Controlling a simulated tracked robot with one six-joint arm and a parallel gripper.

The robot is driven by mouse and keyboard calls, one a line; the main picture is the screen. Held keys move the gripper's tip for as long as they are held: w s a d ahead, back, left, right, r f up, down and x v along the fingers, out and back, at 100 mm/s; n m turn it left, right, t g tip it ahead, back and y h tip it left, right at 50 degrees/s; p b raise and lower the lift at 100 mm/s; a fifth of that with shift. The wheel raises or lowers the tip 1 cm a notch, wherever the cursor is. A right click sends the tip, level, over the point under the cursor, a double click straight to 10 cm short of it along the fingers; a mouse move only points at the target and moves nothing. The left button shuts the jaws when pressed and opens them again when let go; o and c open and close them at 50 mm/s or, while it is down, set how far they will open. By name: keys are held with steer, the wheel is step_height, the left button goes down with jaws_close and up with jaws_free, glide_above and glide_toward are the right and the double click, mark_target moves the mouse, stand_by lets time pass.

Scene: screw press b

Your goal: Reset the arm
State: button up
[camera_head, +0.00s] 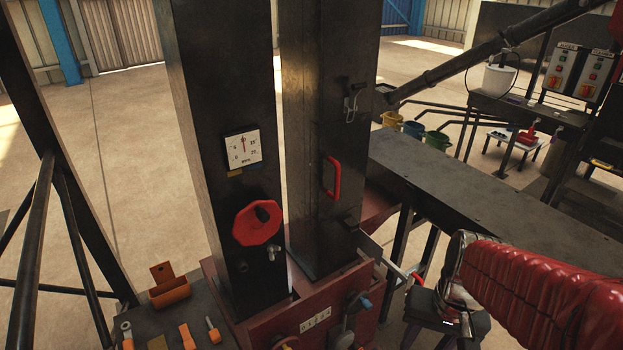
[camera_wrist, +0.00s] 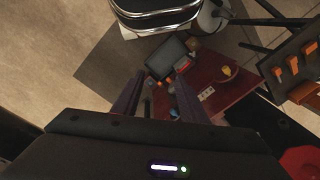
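My arm in its red bellows sleeve reaches in from the right in the head view. The dark end of my gripper (camera_head: 447,312) is right of the press base, its fingers unclear there. In the wrist view my gripper (camera_wrist: 160,80) shows two dark fingers spread apart, with nothing visibly held between them. The screw press stands left of it in the head view, with two black columns (camera_head: 318,110), a red octagonal knob (camera_head: 257,222), a gauge (camera_head: 243,147) and a red handle (camera_head: 332,178). Its red base (camera_wrist: 228,88) lies beyond the fingers in the wrist view.
A dark bench (camera_head: 470,190) runs behind my arm. A side shelf (camera_head: 170,328) at lower left bears orange tools. Yellow, blue and green buckets (camera_head: 412,129) and a control box (camera_head: 577,72) are farther back. Open floor (camera_head: 130,180) lies left of the columns.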

steer(key=s+a+r+n+t+h, duration=0.1)
steer(key=a+r+n+t, duration=0.2)
steer(key=r, duration=0.9)
steer(key=shift+a+r+n+t, duration=0.3)
steer(key=shift+a+r+t, duration=0.1)
steer(key=shift+a+t, duration=0.7)
steer(key=shift+s, duration=0.15)
